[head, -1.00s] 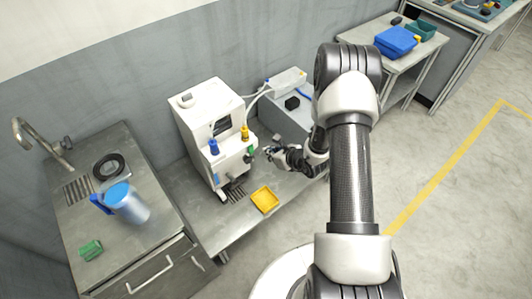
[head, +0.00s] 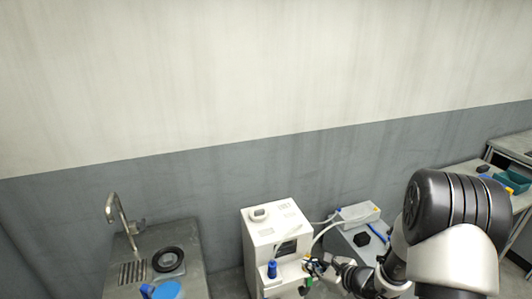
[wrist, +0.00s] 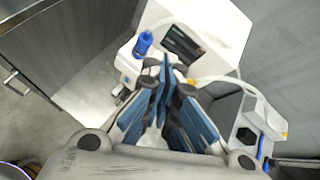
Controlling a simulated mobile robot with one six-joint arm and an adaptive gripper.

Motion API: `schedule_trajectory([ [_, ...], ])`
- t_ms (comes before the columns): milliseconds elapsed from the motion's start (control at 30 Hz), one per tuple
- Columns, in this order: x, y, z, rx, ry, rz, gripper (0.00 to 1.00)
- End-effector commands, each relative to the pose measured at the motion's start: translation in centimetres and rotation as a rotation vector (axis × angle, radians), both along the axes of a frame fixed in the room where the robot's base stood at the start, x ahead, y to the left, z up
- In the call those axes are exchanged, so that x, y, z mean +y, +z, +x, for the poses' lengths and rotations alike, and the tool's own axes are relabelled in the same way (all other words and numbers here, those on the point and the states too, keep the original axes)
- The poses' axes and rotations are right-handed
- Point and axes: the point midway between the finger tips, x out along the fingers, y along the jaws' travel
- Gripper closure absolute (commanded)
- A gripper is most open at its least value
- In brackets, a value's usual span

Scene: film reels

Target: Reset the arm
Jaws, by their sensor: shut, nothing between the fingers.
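My gripper (wrist: 163,75) is shut and empty in the wrist view, its blue-padded fingers meeting at the tips. It points toward the white machine (wrist: 205,30), which has a dark screen and a blue-capped knob or bottle (wrist: 143,42) on its front. In the head view my gripper (head: 312,266) is small, close to the front right side of the white machine (head: 270,235). I cannot tell in either view whether it touches the machine. My arm fills the lower right of the head view.
A sink counter (head: 195,278) with a faucet (head: 122,215), a dark ring (head: 168,259) and a blue-lidded container (head: 162,290) stands left. A grey box unit (head: 358,214) with hoses stands right of the machine. Farther right is a table with a teal bin (head: 516,181).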

Motion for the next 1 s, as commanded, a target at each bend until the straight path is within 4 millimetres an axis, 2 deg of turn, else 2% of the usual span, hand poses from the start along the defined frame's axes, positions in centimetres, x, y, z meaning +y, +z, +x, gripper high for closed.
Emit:
schedule_trajectory([
  [33,2.1,3.7,-0.6,-0.06,0.12,-0.045,1.0],
  [100,4.7,7.4,-2.2,-0.123,0.281,-0.11,1.0],
  [167,6.7,10.3,-4.1,-0.176,0.418,-0.172,1.0],
  [200,7.8,12.0,-5.6,-0.21,0.509,-0.216,1.0],
  [300,10.0,15.5,-9.6,-0.288,0.726,-0.339,1.0],
  [433,11.3,18.6,-15.2,-0.374,0.995,-0.526,1.0],
  [567,10.8,20.5,-20.7,-0.44,1.242,-0.741,1.0],
  [700,8.5,21.8,-25.7,-0.48,1.474,-1.007,1.0],
  [800,6.1,22.5,-28.3,-0.486,1.607,-1.203,1.0],
  [1000,2.0,23.8,-31.0,-0.458,1.757,-1.498,1.0],
])
